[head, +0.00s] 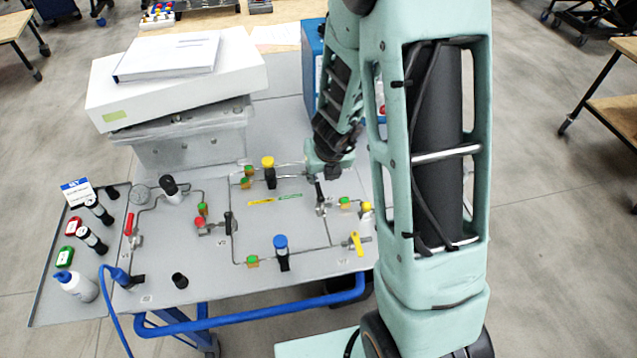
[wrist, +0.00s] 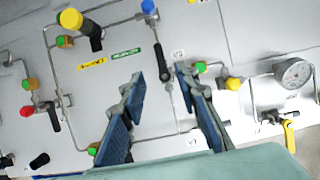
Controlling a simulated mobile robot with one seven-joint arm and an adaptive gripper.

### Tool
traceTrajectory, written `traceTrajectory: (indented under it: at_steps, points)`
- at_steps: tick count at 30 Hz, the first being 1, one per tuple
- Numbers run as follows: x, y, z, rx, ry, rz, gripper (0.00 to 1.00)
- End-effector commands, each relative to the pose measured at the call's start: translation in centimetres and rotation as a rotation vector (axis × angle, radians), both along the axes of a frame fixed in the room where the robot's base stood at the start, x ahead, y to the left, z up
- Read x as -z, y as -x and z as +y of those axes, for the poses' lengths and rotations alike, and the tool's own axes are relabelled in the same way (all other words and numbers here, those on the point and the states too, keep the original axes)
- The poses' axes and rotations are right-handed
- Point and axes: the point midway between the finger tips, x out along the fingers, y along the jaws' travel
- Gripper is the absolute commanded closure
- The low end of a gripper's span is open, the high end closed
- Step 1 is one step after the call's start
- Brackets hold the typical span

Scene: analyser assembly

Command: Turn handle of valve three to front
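A valve with a black lever handle (head: 319,192) stands on the right part of the grey panel, just below my gripper in the head view. In the wrist view the black handle (wrist: 160,56) points away toward the top of the picture, from a metal valve body between my fingers. The small label (wrist: 178,54) beside it is too small to read surely, so I cannot confirm it is valve three. My gripper (wrist: 160,73) is open, with one blue-padded finger on each side of the valve line. It holds nothing. In the head view my arm hides most of it.
Yellow-topped (head: 268,163) and blue-topped (head: 281,243) valves stand on the panel, with a red-knobbed valve (head: 199,222) at left and a yellow handle (head: 356,241) at right. A box stack (head: 180,85) stands at the back left. A gauge (wrist: 293,72) is right in the wrist view.

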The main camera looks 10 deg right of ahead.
Motion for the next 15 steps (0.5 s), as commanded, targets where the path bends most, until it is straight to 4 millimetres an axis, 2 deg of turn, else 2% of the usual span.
traceTrajectory:
  at_steps: [4,6,9,15]
  points:
    - [1.6,-0.5,-0.1,0.005,-0.004,0.001,0.71]
    - [3.7,-1.2,-0.1,0.004,-0.004,0.002,0.71]
    - [5.4,-2.0,-0.1,0.003,-0.002,0.002,0.71]
    - [7.7,-3.1,0.0,0.002,-0.003,0.002,0.71]
